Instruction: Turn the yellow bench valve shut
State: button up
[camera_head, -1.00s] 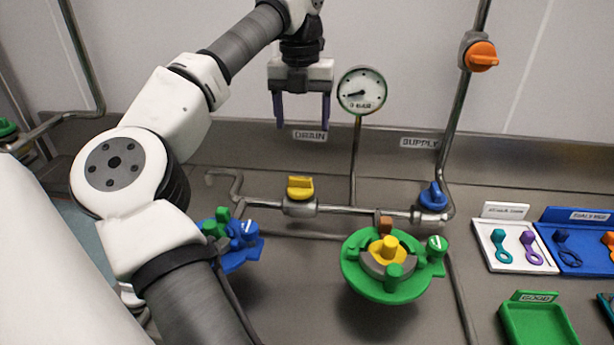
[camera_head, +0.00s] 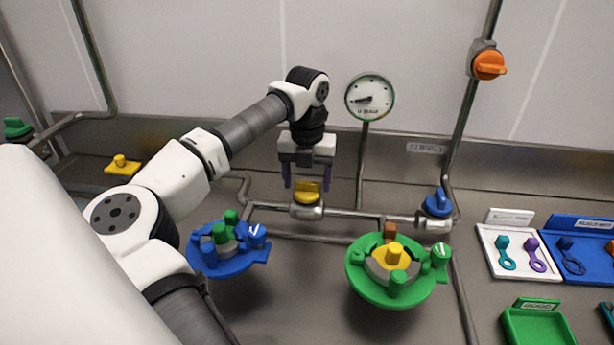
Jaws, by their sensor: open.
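The yellow bench valve (camera_head: 306,193) sits on a grey pipe that runs along the back of the steel bench. Its yellow handle looks to lie along the pipe. My gripper (camera_head: 308,181) points down right at the valve, with its two dark purple fingers apart, one to the left and one to the right of the handle. The fingers look level with or just behind the handle's top. I cannot tell whether they touch it. The DRAIN label seen earlier is hidden behind my gripper.
A round gauge (camera_head: 370,98) stands on a thin pipe right of my gripper. A blue valve (camera_head: 438,203) and an orange valve (camera_head: 488,66) are further right. A green fixture (camera_head: 374,292) and a blue fixture (camera_head: 236,262) stand in front. A green tray (camera_head: 543,329) is at right.

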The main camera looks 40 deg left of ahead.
jog(key=shift+c, duration=0.2)
jog(key=c, duration=0.9)
jog(key=shift+c, duration=0.2)
jog(key=shift+m, duration=0.3)
jog(key=m+b, duration=0.1)
jog(key=m, duration=0.2)
jog(key=shift+m, duration=0.3)
jog(key=m, duration=0.4)
jog(key=shift+m, duration=0.3)
jog(key=m, duration=0.9)
jog(key=shift+m, duration=0.3)
